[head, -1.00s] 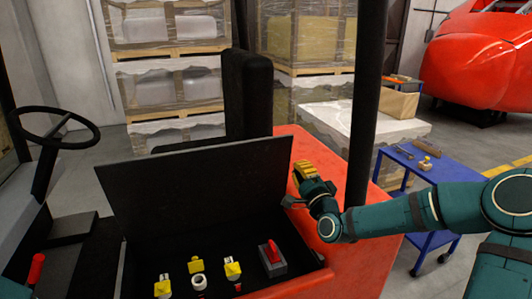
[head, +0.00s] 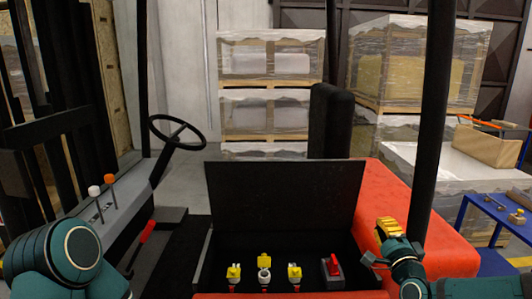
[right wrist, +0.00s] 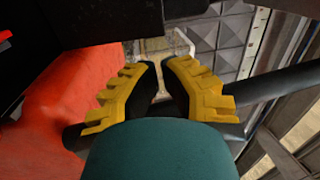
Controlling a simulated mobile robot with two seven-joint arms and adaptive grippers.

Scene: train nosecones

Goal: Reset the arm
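My right arm (head: 408,272) comes in at the lower right in the head view. Its gripper (head: 389,226), with yellow finger pads, is over the red bodywork (head: 440,245), right of the raised black lid (head: 285,195). In the right wrist view the two fingers (right wrist: 160,66) stand apart with a narrow gap and nothing between them. Red bodywork fills the left of that view. My left arm (head: 62,258) shows at the lower left in the head view; its gripper is out of frame.
An open compartment (head: 220,270) holds yellow-topped connectors (head: 264,268) and a red switch (head: 333,266). A black post (head: 434,110) rises beside my right gripper. A steering wheel (head: 178,132), levers (head: 96,192) and wrapped pallets (head: 270,60) lie beyond. A blue cart (head: 492,215) stands at right.

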